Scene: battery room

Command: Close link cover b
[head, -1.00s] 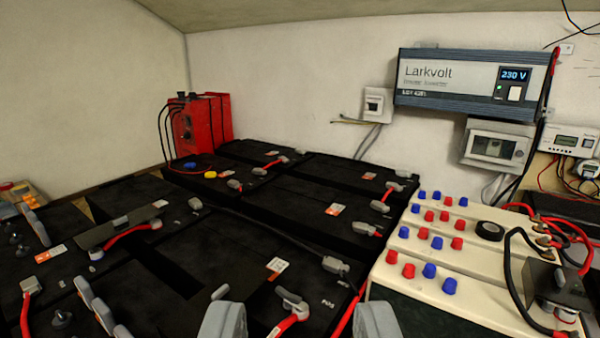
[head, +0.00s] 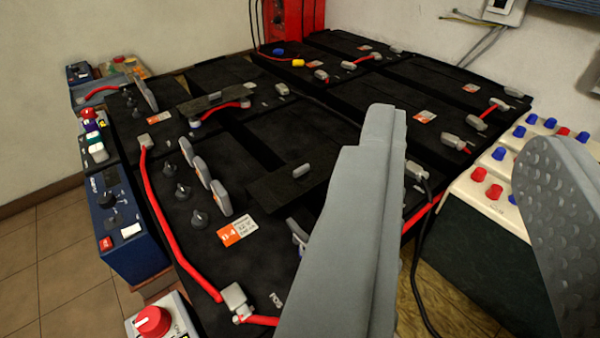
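Two dark flat covers show among the black batteries. One is a narrow strip (head: 214,102) at the upper left, above a short red cable, and it looks raised at an angle. The other is a wider dark plate (head: 272,192) near the middle, with a small grey tab (head: 302,170) on it. I cannot read a letter on either, so I cannot tell which is link cover b. My gripper (head: 465,132) is open and empty, its two grey fingers wide apart in the foreground. The left finger hides part of the batteries right of the wider plate.
Grey upright tabs (head: 203,173) and black knobs (head: 195,218) stand left of the wider plate. A red cable (head: 165,225) runs along the left battery. A blue box (head: 125,225) and a red-knobbed box (head: 153,322) stand beyond the left edge. Cream-topped batteries (head: 480,205) are at right.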

